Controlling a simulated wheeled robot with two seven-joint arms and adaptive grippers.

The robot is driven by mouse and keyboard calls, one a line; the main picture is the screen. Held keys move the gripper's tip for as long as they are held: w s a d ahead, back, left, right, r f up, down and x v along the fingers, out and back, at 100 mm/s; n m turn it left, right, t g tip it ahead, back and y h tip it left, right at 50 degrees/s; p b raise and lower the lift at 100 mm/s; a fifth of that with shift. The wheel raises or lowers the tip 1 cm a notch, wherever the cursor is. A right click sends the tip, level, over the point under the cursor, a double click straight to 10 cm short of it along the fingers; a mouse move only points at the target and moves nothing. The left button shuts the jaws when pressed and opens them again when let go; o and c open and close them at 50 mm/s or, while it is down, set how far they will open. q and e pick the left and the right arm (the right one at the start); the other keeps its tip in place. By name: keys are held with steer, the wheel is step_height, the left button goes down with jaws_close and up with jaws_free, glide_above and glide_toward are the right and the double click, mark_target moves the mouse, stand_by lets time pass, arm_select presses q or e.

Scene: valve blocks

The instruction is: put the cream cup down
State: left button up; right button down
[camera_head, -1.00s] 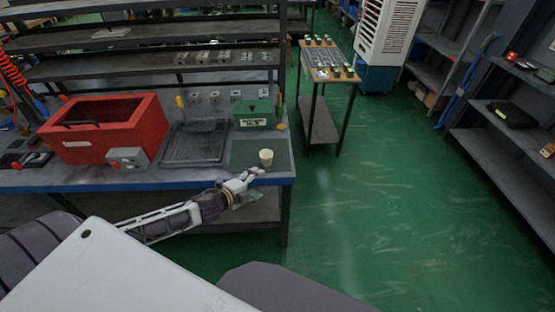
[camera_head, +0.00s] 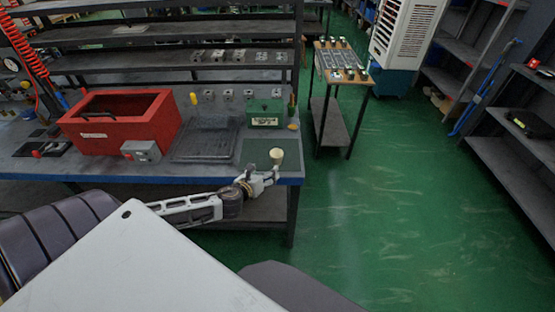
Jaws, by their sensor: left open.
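The cream cup (camera_head: 277,155) is at the right end of the workbench, over the dark green mat (camera_head: 254,150). My left gripper (camera_head: 272,173) is at the bench's front edge, just below the cup in the picture. Its jaws are open. The fingertips are close to the cup's lower part; I cannot tell whether they touch it. The cup looks upright or slightly tilted. My right gripper is not in view.
A red box (camera_head: 118,122) and a grey switch box (camera_head: 141,151) stand left on the bench. A black tray (camera_head: 205,145) lies left of the mat. A green box (camera_head: 264,113) stands behind it. Green floor (camera_head: 400,190) is clear to the right.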

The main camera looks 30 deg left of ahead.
mark_target(274, 159)
arm_select(q)
steer(key=m, duration=0.2)
steer(key=shift+a+m+y, duration=0.3)
steer(key=shift+a+m, duration=0.05)
steer(key=shift+m, duration=0.05)
steer(key=shift+w+f, duration=0.1)
steer(key=shift+x, duration=4.15)
steer(key=shift+r+x, duration=0.1)
steer(key=shift+x, duration=0.65)
steer(key=shift+r+x, duration=0.15)
steer(key=shift+x, duration=1.8)
